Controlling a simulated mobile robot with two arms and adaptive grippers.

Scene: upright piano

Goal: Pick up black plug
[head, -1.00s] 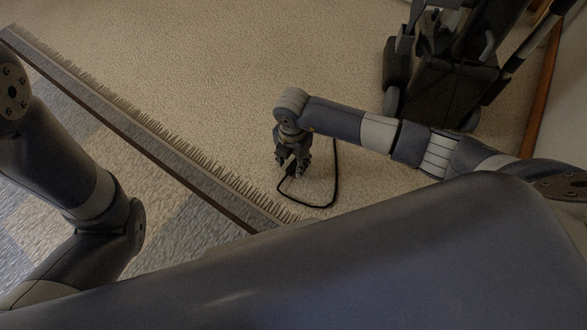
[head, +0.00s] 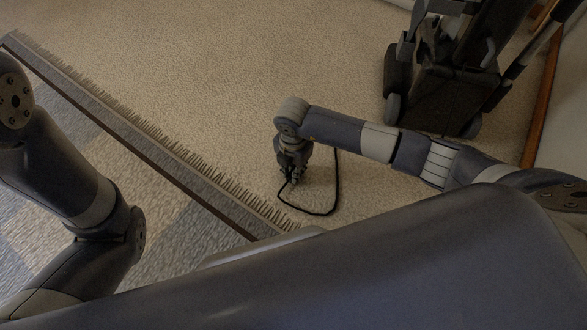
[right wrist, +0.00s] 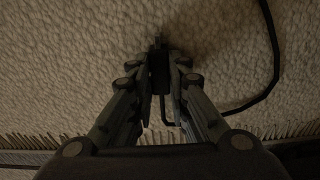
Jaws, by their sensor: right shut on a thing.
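My right gripper (head: 292,180) points down at the carpet and is shut on the black plug. In the right wrist view the dark plug (right wrist: 158,68) sits between the fingertips of my right gripper (right wrist: 160,80). The plug's black cord (head: 322,213) loops on the carpet to the right of the gripper, and it also shows in the right wrist view (right wrist: 272,60). The fingers largely hide the plug in the head view. My left arm shows at the left edge, but its gripper is out of view.
A fringed rug edge (head: 150,145) runs diagonally across the left of the head view. A dark upright machine with wheels (head: 445,95) stands at the upper right, near a wooden baseboard (head: 545,90). The beige carpet (head: 220,80) between them is clear.

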